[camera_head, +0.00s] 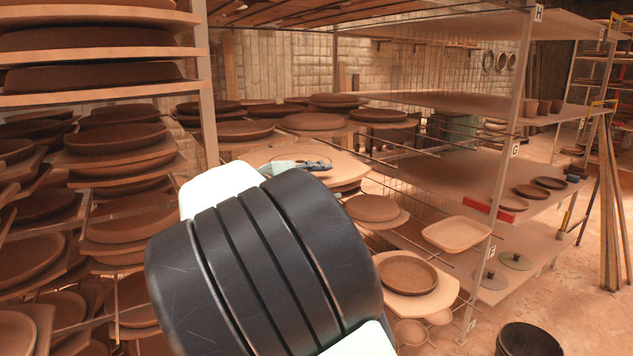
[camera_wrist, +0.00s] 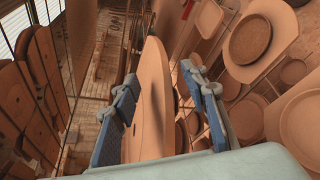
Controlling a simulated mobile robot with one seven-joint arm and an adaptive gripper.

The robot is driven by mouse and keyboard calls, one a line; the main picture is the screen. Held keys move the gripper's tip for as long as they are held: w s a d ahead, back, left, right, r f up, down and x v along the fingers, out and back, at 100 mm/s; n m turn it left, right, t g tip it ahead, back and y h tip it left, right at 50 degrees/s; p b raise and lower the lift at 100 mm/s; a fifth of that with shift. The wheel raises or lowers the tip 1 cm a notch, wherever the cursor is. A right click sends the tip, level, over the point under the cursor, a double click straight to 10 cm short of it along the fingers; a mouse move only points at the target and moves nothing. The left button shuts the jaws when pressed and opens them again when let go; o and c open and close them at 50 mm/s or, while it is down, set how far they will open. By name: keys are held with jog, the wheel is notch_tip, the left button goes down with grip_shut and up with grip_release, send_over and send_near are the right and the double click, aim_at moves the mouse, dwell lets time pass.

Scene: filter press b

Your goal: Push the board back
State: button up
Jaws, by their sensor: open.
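A light brown rounded board (camera_head: 335,162) sticks out from the rack in the head view, just beyond my arm. In the wrist view the board (camera_wrist: 152,100) runs between the two blue-padded fingers of my gripper (camera_wrist: 158,77). The fingers are open, one on each side of the board. A gap shows towards the right finger; I cannot tell whether the left one touches. In the head view my gripper (camera_head: 300,165) shows only partly at the board's near edge; my dark arm link hides the rest.
A rack at left (camera_head: 120,160) holds several boards with brown round plates. A shelf at right (camera_head: 430,175) carries pots and plates. A board with a round plate (camera_head: 408,275) juts out below right.

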jog(key=shift+x, duration=0.8)
jog(key=shift+c, duration=0.3)
grip_shut()
